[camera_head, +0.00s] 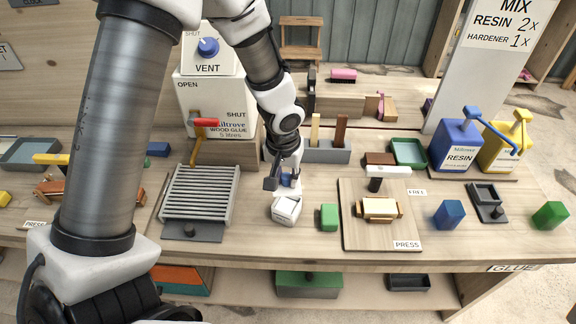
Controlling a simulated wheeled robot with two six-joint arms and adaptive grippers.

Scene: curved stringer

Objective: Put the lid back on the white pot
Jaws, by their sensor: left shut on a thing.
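The white pot (286,211) is a small, box-like container with a printed label. It stands on the bench in the middle, between the ribbed grey rack and a green block. My left gripper (285,182) is just above and behind it, pointing down. The fingers partly hide this piece. I cannot tell whether it touches the pot. My right gripper is not in view.
A grey holder (325,152) stands behind. Bare bench lies in front of the pot.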

